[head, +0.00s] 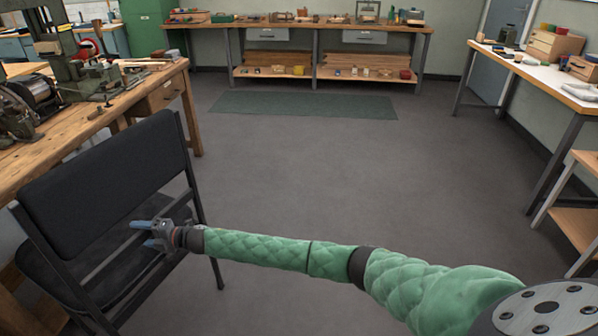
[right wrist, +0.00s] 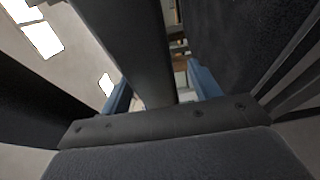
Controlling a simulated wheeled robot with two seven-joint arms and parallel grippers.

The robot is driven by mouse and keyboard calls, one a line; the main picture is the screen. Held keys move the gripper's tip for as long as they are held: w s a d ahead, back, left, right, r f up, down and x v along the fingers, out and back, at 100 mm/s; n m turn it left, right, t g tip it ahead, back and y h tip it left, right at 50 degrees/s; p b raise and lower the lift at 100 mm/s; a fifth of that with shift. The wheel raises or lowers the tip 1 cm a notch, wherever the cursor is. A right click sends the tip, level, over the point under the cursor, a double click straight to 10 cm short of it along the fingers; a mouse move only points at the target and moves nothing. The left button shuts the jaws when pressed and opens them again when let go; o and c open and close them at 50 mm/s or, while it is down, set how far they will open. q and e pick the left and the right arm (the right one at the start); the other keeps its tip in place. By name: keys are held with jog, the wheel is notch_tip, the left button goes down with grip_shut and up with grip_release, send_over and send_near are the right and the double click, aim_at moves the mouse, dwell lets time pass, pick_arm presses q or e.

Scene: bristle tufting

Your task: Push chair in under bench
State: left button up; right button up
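A black folding chair (head: 105,185) with a padded back and seat stands at the left, beside the wooden bench (head: 165,88). Its back faces me, and its seat (head: 125,262) shows partly below the back. My right gripper (head: 146,233) is at the open space below the chair's back, near the right side of its frame. Its blue fingers are spread apart. In the right wrist view a dark chair bar (right wrist: 150,50) runs between the fingers (right wrist: 160,95), with a gap showing at the right finger. Contact is unclear. My left gripper is out of view.
Green machines (head: 75,70) and tools stand on the wooden bench. A long workbench (head: 300,28) with shelves is at the back, with a green mat (head: 303,105) before it. A white-topped table (head: 545,75) stands at the right. The middle floor is clear.

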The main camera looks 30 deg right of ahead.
jog(key=shift+r, duration=0.2)
jog(key=p+v, duration=0.2)
jog(key=v, duration=0.3)
jog(key=shift+d+r, duration=0.1)
pick_arm(q)
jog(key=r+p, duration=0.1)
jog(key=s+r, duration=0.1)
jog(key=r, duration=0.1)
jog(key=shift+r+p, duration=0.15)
jog(key=shift+p, duration=0.25)
pick_arm(e)
jog(key=v, duration=0.6)
jog(key=shift+s+d, duration=0.25)
jog(key=shift+d, duration=0.05)
